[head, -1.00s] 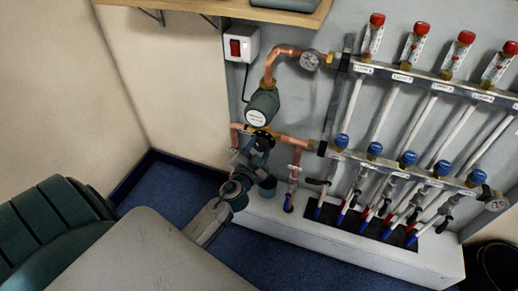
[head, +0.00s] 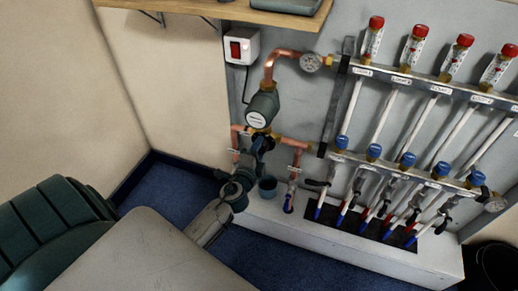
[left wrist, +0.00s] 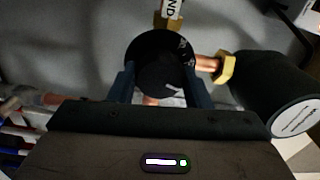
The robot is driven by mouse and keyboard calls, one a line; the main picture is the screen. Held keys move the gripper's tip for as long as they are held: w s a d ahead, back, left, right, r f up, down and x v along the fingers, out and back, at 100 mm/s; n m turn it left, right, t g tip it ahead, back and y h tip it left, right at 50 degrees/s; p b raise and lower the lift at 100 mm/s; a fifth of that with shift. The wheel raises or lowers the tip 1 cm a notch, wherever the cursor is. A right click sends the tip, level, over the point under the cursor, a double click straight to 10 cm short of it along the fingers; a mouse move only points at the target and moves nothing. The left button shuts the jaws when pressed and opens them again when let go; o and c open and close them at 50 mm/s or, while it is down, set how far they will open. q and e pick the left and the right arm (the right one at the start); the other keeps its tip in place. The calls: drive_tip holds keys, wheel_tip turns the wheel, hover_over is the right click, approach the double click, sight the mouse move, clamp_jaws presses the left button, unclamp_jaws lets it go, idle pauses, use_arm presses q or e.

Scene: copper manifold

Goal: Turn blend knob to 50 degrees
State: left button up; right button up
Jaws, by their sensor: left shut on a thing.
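The blend knob is a round black knob (left wrist: 158,50) with pale marks on its face, seen in the left wrist view. A label ending in "ND" sits on the pale fitting (left wrist: 172,8) above it. My left gripper (left wrist: 161,84) has one finger on each side of the knob and is shut on it. In the head view my left gripper (head: 259,150) is at the mixing valve below the green pump (head: 263,107), and it mostly hides the knob there. My right gripper is not in view.
Copper pipe (head: 290,142) and brass fittings run close beside the gripper. The manifold bars (head: 440,85) with red caps and blue knobs are to the right.

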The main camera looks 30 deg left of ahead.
use_arm(q)
drive_tip(key=shift+m, duration=0.4)
drive_tip(key=shift+f, duration=0.1)
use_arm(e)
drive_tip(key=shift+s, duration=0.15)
use_arm(q)
drive_tip(key=o, duration=1)
drive_tip(key=shift+s, duration=0.1)
drive_tip(key=b+v, duration=0.2)
drive_tip(key=v, duration=0.8)
drive_tip(key=shift+s+d, duration=0.2)
drive_tip(key=shift+s, duration=0.1)
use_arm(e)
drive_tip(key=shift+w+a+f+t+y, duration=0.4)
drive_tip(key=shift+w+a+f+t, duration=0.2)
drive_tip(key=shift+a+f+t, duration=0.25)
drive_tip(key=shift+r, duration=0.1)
